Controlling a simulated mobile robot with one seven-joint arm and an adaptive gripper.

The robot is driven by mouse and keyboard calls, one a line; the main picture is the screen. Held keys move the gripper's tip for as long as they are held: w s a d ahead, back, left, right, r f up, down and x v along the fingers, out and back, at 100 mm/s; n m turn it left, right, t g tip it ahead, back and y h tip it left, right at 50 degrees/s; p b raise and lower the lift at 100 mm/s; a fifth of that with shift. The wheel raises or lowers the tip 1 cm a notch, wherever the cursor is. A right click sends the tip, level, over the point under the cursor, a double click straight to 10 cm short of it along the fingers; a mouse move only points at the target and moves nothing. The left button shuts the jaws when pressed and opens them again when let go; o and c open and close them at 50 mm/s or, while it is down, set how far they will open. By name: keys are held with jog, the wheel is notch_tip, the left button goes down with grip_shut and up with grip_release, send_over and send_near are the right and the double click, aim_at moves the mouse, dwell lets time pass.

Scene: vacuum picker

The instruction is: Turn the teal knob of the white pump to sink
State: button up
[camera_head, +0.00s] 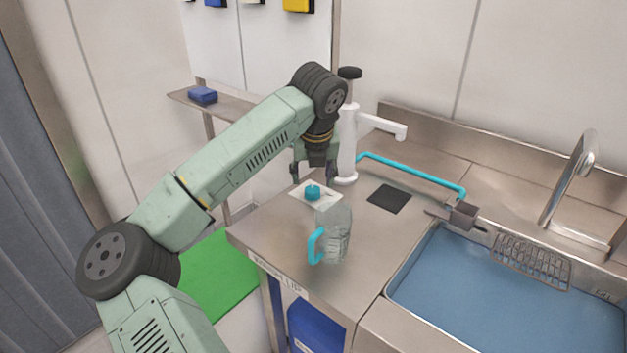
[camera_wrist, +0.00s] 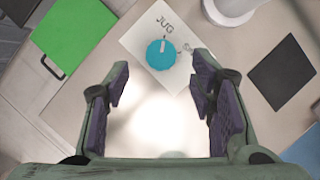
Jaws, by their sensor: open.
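The white pump (camera_head: 348,135) stands upright on the steel counter, with a black top and a white spout pointing right. The teal knob (camera_head: 312,192) sits on a white plate (camera_head: 327,203) at its foot. In the wrist view the knob (camera_wrist: 158,58) shows a pale mark on its upper part, toward the printed word JUG. A second label to the right is partly hidden by a finger. My gripper (camera_head: 313,172) is open above the knob. In the wrist view its fingers (camera_wrist: 160,80) are spread wide, with the knob beyond and between the tips, seemingly not touched.
A clear jug (camera_head: 336,235) with a teal handle stands in front of the plate. A black square (camera_head: 389,198) lies right of the pump. A teal hose (camera_head: 415,173) runs from the pump to a grey fitting (camera_head: 463,215) at the blue sink basin (camera_head: 500,305).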

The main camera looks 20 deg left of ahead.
aim_at(312, 189)
jog(key=shift+p+x, duration=0.6)
jog(key=shift+x, duration=1.9)
jog(key=shift+w, duration=0.1)
jog(key=c, duration=1.1)
jog(key=shift+c, duration=0.2)
